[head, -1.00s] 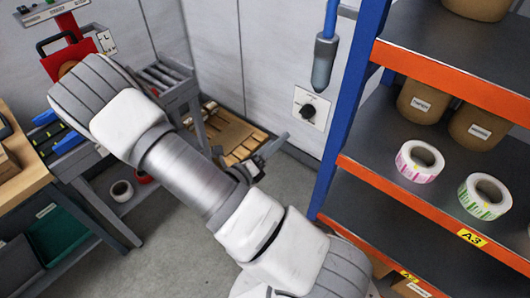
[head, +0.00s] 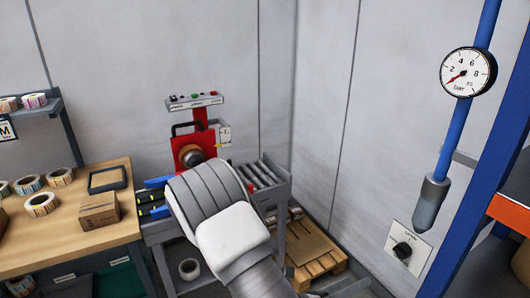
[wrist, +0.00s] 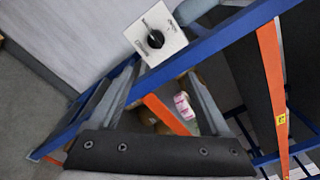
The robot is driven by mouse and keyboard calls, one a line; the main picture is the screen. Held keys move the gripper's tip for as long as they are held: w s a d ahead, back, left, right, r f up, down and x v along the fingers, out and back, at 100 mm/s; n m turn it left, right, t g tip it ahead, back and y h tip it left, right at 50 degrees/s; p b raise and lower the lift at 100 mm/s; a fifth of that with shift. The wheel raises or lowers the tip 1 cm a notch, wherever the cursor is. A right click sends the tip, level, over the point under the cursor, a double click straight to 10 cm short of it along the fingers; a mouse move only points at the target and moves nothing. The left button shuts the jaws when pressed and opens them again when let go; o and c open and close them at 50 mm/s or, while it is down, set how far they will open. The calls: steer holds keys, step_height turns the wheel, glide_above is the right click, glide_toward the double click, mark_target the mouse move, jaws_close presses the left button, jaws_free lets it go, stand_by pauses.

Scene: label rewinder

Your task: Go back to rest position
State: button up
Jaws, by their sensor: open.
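My gripper (wrist: 162,72) shows in the wrist view with its two fingers spread and nothing held between them. Beyond the fingers are the blue rack frame (wrist: 225,38) and its orange shelf beams. A roll of pink labels (wrist: 183,106) shows further off between the fingers. In the head view my arm rises from the bottom middle and covers part of the rewinder's bench. My gripper is outside the head view.
The red label rewinder (head: 190,150) stands behind my arm. A wooden table (head: 35,232) with label rolls and a cardboard box (head: 99,211) is at left. A rotary switch (head: 403,250), pressure gauge (head: 468,72) and blue rack post (head: 490,175) are at right.

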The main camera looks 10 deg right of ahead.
steer(key=s+r+m+g+y, duration=0.8)
steer(key=s+m, duration=0.2)
steer(key=m, duration=0.9)
steer(key=s+a+r+m+t+y, duration=0.1)
steer(key=a+r+m+t+y, duration=0.6)
steer(key=a+r+m, duration=0.3)
step_height(320, 180, up, 4)
steer(key=m+y, duration=0.1)
steer(key=m, duration=0.1)
steer(key=shift+s+f+m+t+y, duration=0.25)
steer(key=shift+m+t+y, duration=0.05)
steer(key=shift+m+y, duration=0.1)
